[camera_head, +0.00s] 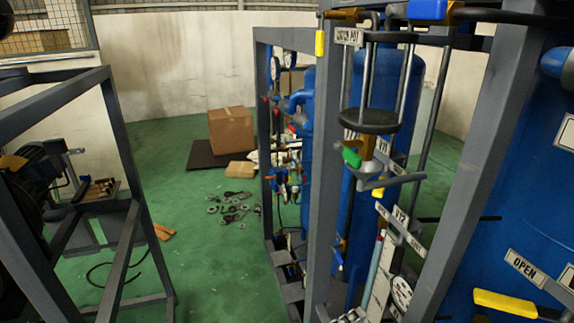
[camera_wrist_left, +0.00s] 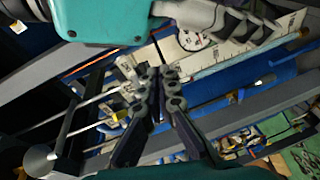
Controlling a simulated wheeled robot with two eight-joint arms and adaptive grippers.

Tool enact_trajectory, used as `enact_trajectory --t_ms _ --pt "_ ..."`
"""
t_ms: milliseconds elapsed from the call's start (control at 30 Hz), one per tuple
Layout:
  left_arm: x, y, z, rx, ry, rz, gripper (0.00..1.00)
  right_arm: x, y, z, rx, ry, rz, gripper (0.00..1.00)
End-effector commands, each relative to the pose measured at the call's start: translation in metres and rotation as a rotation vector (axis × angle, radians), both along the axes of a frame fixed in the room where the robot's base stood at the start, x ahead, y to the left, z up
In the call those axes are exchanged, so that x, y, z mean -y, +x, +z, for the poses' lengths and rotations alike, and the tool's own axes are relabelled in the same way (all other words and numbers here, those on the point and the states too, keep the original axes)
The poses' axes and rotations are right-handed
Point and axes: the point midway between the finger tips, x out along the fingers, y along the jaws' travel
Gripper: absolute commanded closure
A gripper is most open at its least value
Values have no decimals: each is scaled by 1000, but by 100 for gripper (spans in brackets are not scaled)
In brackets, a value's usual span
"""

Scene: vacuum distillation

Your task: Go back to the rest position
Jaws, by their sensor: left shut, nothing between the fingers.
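My left gripper (camera_wrist_left: 160,75) shows in the left wrist view with its two dark fingers drawn together at the tips and nothing between them. In the head view only a small grey part of it (camera_head: 348,316) shows at the bottom edge, beside the grey frame post. It is close to the panel with the round gauge (camera_head: 401,292); the gauge also shows in the left wrist view (camera_wrist_left: 193,39). I cannot tell whether the gripper touches anything there.
A grey frame (camera_head: 322,170) with pipes and valves stands close at centre right, before blue tanks (camera_head: 412,75). A yellow handle (camera_head: 505,304) juts out at lower right. Another grey frame (camera_head: 125,170) stands at left. Green floor (camera_head: 210,270) is open between, with a cardboard box (camera_head: 231,130) behind.

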Motion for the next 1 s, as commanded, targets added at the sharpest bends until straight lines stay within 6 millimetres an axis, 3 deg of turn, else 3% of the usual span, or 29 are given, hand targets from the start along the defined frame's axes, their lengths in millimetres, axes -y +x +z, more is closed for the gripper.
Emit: enact_trajectory --t_ms 33,167,300,400,500,600,700,1000 --pt "-19 5 -29 40 103 20 100 0 0 -20 0 0 0 59" --pt "-84 15 -98 122 452 59 100 0 0 -52 0 0 0 59" --pt "-173 13 -162 132 833 102 100 0 0 -82 0 0 0 59" --pt "-233 5 -191 103 1055 125 100 0 0 -96 0 0 0 59" --pt "-279 -6 -207 68 1219 142 100 0 0 -106 0 0 0 59" --pt "-309 -15 -214 40 1320 151 100 0 0 -111 0 0 0 59" --pt "-322 -19 -215 26 1366 155 100 0 0 -112 0 0 0 59" --pt "-322 -19 -215 26 1366 155 100 0 0 -112 0 0 0 59"
